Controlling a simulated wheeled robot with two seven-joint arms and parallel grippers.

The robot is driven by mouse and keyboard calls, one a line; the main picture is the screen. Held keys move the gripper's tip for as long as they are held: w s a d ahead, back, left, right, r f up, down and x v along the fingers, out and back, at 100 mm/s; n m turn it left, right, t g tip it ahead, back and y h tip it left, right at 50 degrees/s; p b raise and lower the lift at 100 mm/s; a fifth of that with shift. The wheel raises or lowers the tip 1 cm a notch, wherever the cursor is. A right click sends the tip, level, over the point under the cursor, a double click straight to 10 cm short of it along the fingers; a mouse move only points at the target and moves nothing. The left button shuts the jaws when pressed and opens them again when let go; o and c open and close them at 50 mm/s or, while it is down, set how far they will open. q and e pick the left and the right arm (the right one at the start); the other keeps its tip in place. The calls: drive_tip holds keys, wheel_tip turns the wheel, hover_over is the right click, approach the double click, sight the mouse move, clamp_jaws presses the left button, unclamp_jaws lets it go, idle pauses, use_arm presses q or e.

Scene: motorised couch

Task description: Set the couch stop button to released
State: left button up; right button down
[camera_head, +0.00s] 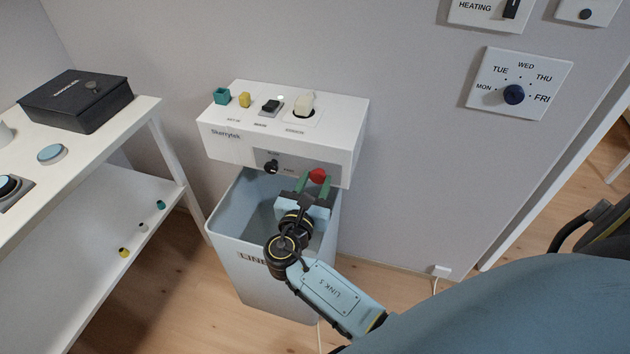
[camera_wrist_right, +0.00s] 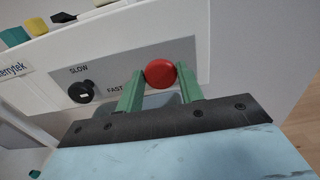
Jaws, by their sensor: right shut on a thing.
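The couch stop button (camera_head: 318,174) is a round red knob on the grey front strip of the white control box (camera_head: 228,138). It also shows in the right wrist view (camera_wrist_right: 160,74). My right gripper (camera_head: 314,183) has its two green fingers on either side of the red knob and is shut on it. In the right wrist view the gripper (camera_wrist_right: 159,84) has a finger at the left and right edges of the knob. The knob's stem is hidden, so I cannot tell whether it is pressed in or out. My left gripper is not in view.
A black speed knob (camera_head: 271,167), marked SLOW and FAST, sits left of the button. Several switches and knobs are on the box top. A linen bin (camera_head: 228,262) stands below the box. A white shelf (camera_head: 146,108) is at left, and a day dial (camera_head: 513,94) is on the wall.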

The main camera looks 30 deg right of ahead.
drive_tip(key=shift+s+a+f, duration=0.1)
drive_tip(key=shift+a, duration=0.1)
drive_tip(key=c, duration=0.9)
unclamp_jaws()
drive_tip(key=shift+s, duration=0.1)
drive_tip(key=shift+c, duration=0.2)
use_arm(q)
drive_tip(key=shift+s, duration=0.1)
use_arm(e)
drive_tip(key=shift+s+a, duration=0.1)
drive_tip(key=shift+a, duration=0.05)
use_arm(q)
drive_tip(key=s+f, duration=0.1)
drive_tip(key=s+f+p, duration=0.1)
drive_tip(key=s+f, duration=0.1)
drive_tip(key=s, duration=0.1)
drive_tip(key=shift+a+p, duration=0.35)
drive_tip(key=shift+p, duration=0.05)
use_arm(e)
drive_tip(key=v, duration=1.3)
